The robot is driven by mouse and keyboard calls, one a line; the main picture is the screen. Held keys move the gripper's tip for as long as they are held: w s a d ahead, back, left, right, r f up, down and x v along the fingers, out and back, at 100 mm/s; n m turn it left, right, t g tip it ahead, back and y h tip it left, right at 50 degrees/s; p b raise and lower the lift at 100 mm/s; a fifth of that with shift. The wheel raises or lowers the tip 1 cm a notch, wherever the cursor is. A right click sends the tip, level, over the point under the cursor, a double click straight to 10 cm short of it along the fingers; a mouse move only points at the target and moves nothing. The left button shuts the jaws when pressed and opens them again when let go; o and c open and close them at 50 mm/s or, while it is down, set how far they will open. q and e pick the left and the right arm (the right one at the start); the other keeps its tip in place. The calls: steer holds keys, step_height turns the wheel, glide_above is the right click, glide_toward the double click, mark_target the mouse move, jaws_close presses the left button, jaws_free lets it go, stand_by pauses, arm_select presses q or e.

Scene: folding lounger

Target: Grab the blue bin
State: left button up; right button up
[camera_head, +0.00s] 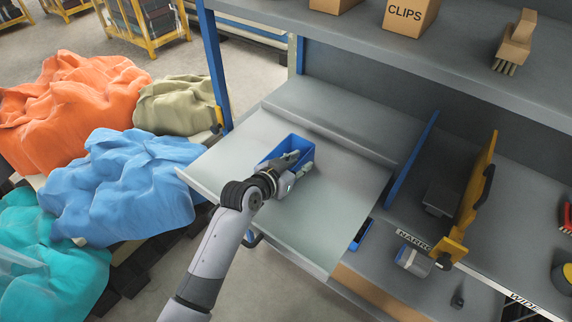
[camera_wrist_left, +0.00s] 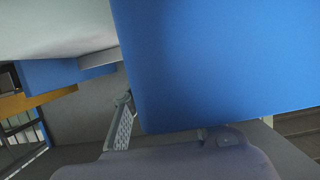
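The blue bin (camera_head: 287,145) sits on the grey pulled-out shelf board, near its back step. My left gripper (camera_head: 300,160) is at the bin's front right side and covers part of it. Its two fingers look spread apart. In the left wrist view the bin's blue wall (camera_wrist_left: 220,60) fills the upper right, very close to the camera. One finger with a ridged pad (camera_wrist_left: 121,122) shows beside the wall's left edge; the other finger is hidden there. I cannot tell whether the fingers touch the bin. My right gripper is in neither view.
The grey shelf board (camera_head: 335,215) is bare in front of the bin. A blue divider (camera_head: 411,160) and a yellow upright plate (camera_head: 470,200) stand to the right. An upper shelf (camera_head: 400,60) holds a CLIPS box (camera_head: 410,14) and a brush (camera_head: 515,42). Draped cloths (camera_head: 125,185) lie left.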

arm_select(q)
steer(key=shift+c, duration=0.2)
jaws_close()
stand_by(0.5)
